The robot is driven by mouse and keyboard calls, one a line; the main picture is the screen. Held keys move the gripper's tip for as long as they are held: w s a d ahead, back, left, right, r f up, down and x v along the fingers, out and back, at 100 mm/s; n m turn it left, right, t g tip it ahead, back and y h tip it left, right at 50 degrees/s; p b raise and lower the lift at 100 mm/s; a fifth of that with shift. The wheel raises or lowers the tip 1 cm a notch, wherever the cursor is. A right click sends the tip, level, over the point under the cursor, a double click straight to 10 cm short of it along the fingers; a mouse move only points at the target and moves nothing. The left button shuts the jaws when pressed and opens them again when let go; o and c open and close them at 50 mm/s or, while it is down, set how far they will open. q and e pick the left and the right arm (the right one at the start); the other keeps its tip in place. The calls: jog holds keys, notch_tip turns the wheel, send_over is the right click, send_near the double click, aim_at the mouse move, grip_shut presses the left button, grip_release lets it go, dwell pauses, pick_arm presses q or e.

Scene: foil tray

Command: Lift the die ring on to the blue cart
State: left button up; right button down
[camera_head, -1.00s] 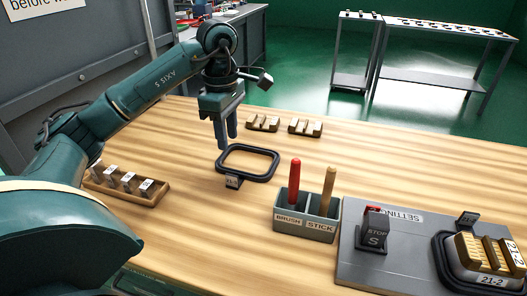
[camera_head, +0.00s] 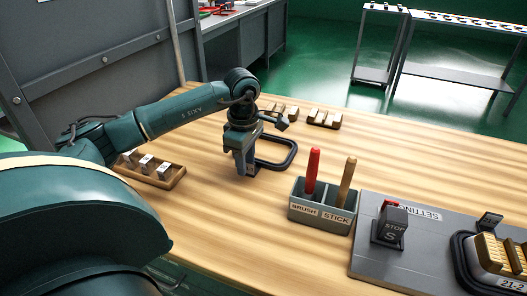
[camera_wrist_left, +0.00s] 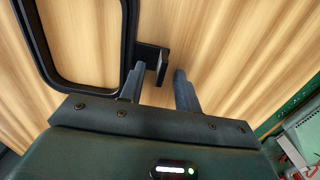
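A black rounded ring (camera_head: 283,164) with a small tag lies flat on the wooden table; my left gripper partly hides it in the head view. In the left wrist view the ring (camera_wrist_left: 128,45) is at upper left, and its dark tag (camera_wrist_left: 154,58) stands near the gap between the fingertips. My left gripper (camera_head: 246,170) points down at the ring's near-left side, also seen in the left wrist view (camera_wrist_left: 158,80). Its fingers are apart, and nothing is visibly clamped. A second black ring (camera_head: 460,262) surrounds wooden blocks on the grey setting plate. No clearly blue cart shows. My right gripper is out of view.
A grey holder (camera_head: 320,220) with a red handle and a wooden handle stands right of the ring. A STOP block (camera_head: 390,228) stands on the setting plate (camera_head: 385,262). A wooden block rack (camera_head: 150,172) is at left. Grey stands (camera_head: 380,45) are beyond the table.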

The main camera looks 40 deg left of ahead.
pick_arm(q)
jog(key=shift+f, duration=0.3)
jog(key=shift+c, duration=0.4)
grip_shut()
jog(key=shift+r, duration=0.1)
